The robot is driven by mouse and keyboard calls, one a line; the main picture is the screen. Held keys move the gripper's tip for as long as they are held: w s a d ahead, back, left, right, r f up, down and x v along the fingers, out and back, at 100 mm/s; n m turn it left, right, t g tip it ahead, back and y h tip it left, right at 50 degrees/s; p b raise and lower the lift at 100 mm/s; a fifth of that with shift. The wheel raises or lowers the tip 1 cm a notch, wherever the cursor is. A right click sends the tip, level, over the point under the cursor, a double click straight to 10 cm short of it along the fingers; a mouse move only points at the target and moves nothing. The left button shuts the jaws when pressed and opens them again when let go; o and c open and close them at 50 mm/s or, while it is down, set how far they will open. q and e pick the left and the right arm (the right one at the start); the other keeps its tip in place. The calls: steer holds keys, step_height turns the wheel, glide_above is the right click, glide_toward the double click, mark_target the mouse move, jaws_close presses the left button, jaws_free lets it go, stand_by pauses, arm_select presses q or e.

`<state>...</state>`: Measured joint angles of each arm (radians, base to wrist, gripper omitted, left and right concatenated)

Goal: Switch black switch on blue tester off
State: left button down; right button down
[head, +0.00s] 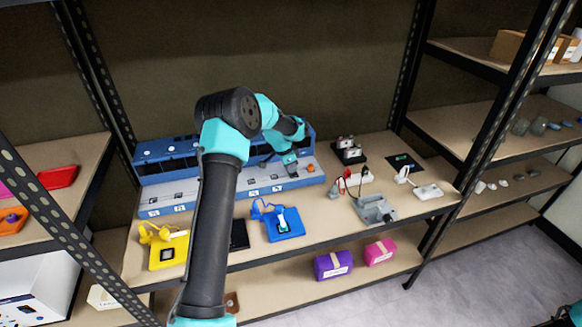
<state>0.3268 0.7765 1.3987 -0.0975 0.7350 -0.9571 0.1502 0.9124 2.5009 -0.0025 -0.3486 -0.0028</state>
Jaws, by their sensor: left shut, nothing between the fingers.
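A long blue-and-grey bench unit (151,201) stands at the back of the middle shelf, with small black switch-like parts (254,193) and an orange knob (310,168) on its front. A smaller blue device (287,228) with a light panel and a blue cable lies in front of it. I cannot tell for sure which is the tester. My left gripper (292,171) is shut and empty, pointing down at the right part of the long unit, left of the orange knob. Contact is unclear. My left arm hides part of the unit. My right gripper is out of view.
A yellow device (168,252) and a black flat item (239,235) lie left of the small blue device. Purple (333,265) and pink (379,252) packs lie below.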

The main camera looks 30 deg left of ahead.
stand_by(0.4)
arm_select(q)
steer(key=shift+r, duration=0.5)
steer(key=w+a+v, duration=0.1)
steer(key=w+v, duration=0.1)
steer(key=v, duration=1)
steer(key=shift+s+r, duration=0.2)
steer(key=shift+r, duration=0.3)
